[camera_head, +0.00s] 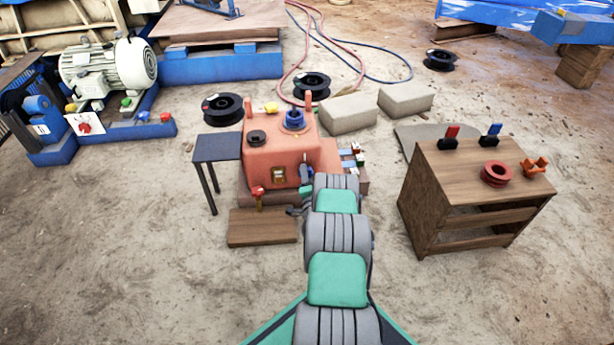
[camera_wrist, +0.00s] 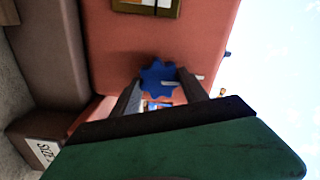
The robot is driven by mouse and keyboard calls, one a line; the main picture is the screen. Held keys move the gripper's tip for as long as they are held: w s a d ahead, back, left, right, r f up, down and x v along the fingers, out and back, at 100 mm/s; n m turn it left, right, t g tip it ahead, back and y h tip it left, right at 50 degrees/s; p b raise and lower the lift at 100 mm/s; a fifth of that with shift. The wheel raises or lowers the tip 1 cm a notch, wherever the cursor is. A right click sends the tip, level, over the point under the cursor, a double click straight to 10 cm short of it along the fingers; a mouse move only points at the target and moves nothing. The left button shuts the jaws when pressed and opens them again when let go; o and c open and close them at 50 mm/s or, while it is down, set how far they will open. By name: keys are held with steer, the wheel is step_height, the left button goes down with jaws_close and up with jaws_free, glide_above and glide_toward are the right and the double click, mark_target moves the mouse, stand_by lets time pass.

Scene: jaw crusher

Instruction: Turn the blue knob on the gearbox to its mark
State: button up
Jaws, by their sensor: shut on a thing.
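The gearbox (camera_head: 285,150) is an orange-red housing on the ground at the middle of the head view. In the wrist view its orange face (camera_wrist: 130,50) fills the upper middle. The blue knob (camera_wrist: 158,73) has a lobed rim and sits on that face. A small white line on the knob points right, and a short white mark (camera_wrist: 198,77) shows just to its right, partly by the finger. My gripper (camera_wrist: 161,85) has its two dark fingers on either side of the knob and is shut on it. In the head view my arm hides the knob.
A blue round piece (camera_head: 293,119) stands on top of the gearbox. A dark side table (camera_head: 217,147) stands left of it, and a wooden board (camera_head: 262,228) lies in front. A wooden cabinet (camera_head: 440,200) stands to the right. Pale blocks (camera_head: 348,113) lie behind.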

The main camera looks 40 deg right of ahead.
stand_by(0.3)
steer(key=o, duration=1.4)
steer(key=p+v, duration=0.3)
steer(key=v, duration=0.4)
steer(key=shift+s+a+p, duration=0.25)
steer(key=shift+s+p, duration=0.05)
